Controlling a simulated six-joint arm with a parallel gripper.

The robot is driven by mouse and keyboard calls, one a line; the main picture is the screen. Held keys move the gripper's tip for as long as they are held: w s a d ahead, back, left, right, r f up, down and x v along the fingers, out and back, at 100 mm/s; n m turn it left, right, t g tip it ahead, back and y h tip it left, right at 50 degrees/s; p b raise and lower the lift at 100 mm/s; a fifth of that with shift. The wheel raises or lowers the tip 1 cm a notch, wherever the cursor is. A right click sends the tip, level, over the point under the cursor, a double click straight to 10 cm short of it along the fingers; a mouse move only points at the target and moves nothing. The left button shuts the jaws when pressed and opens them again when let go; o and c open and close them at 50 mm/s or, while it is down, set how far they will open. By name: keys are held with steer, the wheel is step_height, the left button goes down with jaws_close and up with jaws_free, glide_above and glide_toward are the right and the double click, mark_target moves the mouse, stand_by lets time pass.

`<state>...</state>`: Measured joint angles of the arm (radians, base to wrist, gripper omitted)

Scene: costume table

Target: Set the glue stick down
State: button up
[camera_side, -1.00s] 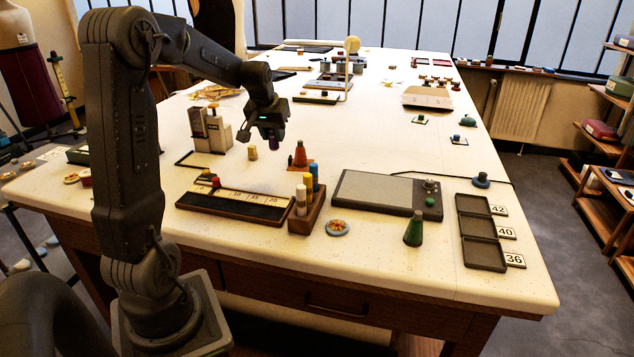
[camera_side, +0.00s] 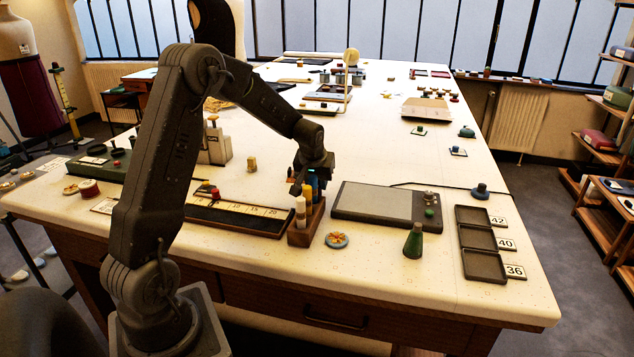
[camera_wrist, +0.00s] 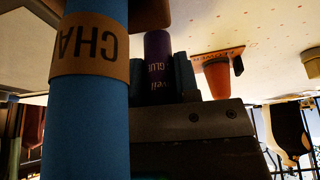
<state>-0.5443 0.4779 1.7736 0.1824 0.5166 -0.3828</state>
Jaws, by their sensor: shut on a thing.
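The glue stick is purple with upside-down "GLUE" lettering; in the wrist view the glue stick (camera_wrist: 157,62) is gripped between the jaw fingers of my gripper (camera_wrist: 170,78). In the side view my gripper (camera_side: 305,178) is at the far side of a wooden rack of coloured sticks (camera_side: 304,235), low over the table. The glue stick cannot be made out there, and whether its end touches anything cannot be told. A blue stick labelled "CHA..." (camera_wrist: 85,110) stands large and close at the left of the wrist view, beside the glue stick.
An orange cone (camera_wrist: 217,76) stands beyond the jaws. The side view shows a dark long tray (camera_side: 235,217) left of the rack, a grey flat device (camera_side: 372,202) right, and a green cone (camera_side: 413,242). A small yellow piece (camera_side: 252,164) stands behind.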

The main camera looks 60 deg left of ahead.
steer(key=shift+f, duration=0.3)
steer(key=o, duration=0.9)
steer(key=s+d+r+m, duration=0.1)
steer(key=s+d+r, duration=0.2)
steer(key=d+r, duration=0.3)
steer(key=s+d+r+m, duration=0.1)
steer(key=s+d+r, duration=0.3)
steer(key=r, duration=0.5)
steer(key=s+d+m+t+h, duration=0.2)
steer(key=s+d+m, duration=0.5)
steer(key=s+d, duration=1)
steer(key=shift+d+h, duration=0.45)
steer(key=shift+h, duration=0.15)
steer(key=shift+w+r, duration=0.1)
